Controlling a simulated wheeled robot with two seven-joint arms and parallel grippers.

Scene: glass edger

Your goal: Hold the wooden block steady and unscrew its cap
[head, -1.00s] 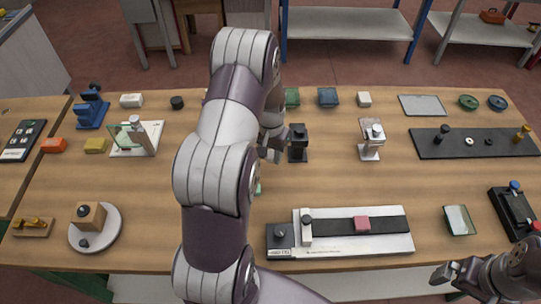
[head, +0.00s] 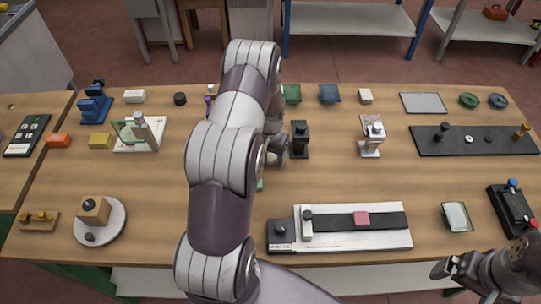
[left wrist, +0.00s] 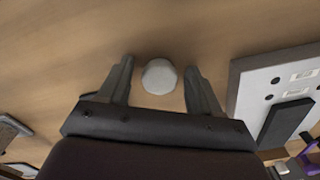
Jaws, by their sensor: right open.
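The wooden block (head: 95,212) sits on a round pale plate (head: 118,232) at the front left of the table. A dark round cap (head: 88,203) is on top of it. My left gripper (head: 277,152) is far right of the block, near the table's middle, partly hidden by my own arm. In the left wrist view its fingers are apart, with a white round piece (left wrist: 158,76) between them and visible gaps on both sides. My right gripper (head: 450,268) is open and empty at the front right, beyond the table's front edge.
A black stand (head: 299,142) is close beside my left gripper. A glass plate on a stand (head: 140,132) is behind the wooden block. The wood between block and arm is clear.

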